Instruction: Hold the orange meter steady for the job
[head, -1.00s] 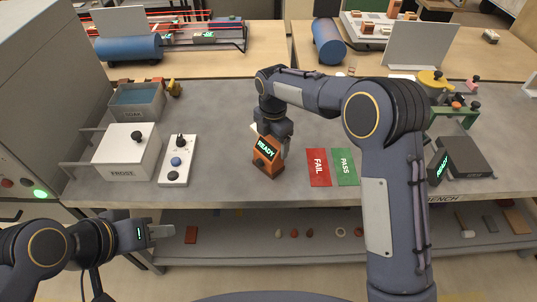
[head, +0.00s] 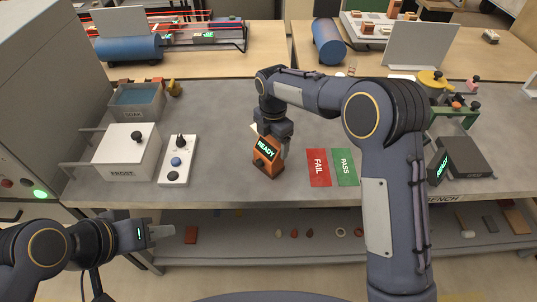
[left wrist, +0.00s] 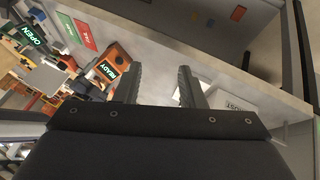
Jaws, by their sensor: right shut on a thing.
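The orange meter (head: 267,160) stands on the grey bench, with a dark screen reading READY in green. My right gripper (head: 270,140) reaches down from above and is shut on the meter. Its fingers partly hide the meter's top and back. My left gripper (head: 162,233) is off the bench's front edge at the lower left, apart from the meter. In the left wrist view the left gripper's two fingers (left wrist: 160,88) are spread with nothing between them. The meter also shows in that view (left wrist: 118,58).
Red FAIL (head: 318,167) and green PASS (head: 344,167) cards lie right of the meter. A white FROST box (head: 125,155) and a button panel (head: 177,162) stand to its left. A dark READY device (head: 463,157) is at right. A shelf (head: 250,222) runs below the bench.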

